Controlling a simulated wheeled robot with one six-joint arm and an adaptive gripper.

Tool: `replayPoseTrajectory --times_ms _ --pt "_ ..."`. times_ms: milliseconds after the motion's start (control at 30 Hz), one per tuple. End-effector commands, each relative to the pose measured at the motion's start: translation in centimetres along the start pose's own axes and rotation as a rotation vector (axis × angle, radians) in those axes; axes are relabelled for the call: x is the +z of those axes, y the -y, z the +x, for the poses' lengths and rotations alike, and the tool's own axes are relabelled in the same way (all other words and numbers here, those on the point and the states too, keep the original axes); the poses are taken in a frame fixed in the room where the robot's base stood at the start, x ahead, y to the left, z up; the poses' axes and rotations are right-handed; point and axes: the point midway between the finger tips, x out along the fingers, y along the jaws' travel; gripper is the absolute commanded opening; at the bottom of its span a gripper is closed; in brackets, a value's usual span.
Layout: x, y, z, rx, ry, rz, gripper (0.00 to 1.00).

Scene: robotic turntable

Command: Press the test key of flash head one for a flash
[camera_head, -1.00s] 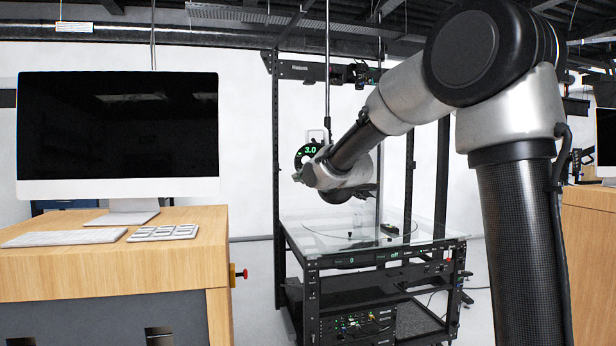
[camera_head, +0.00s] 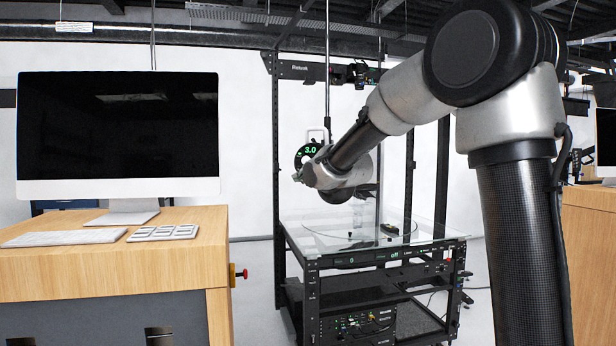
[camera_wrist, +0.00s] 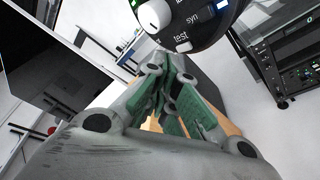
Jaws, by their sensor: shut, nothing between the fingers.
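The flash head shows in the head view as a black round panel (camera_head: 308,152) with a green "3.0" readout, partly hidden by my arm. In the wrist view its dark panel (camera_wrist: 208,22) fills the top, with a white knob and printed labels. The small pale test key (camera_wrist: 184,47) sits at the panel's lower rim, by the word "test". My gripper (camera_wrist: 165,72) has its green-padded fingers together and holds nothing. Its tips are below and left of the key in the wrist picture. I see no contact; the depth gap is unclear.
A black rack frame with a glass-topped turntable table (camera_head: 330,244) stands below the flash head. A wooden desk (camera_head: 130,262) with a monitor (camera_head: 118,130) is at left, with a red button (camera_head: 244,274) on its side. Open floor lies between desk and rack.

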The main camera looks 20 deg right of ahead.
Motion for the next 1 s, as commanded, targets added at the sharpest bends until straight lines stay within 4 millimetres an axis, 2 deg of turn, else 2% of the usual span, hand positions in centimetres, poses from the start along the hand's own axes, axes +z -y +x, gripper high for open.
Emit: replayPoseTrajectory --times_ms 1000 --pt "0.5 0.47 0.66 0.0 0.0 0.0 0.0"
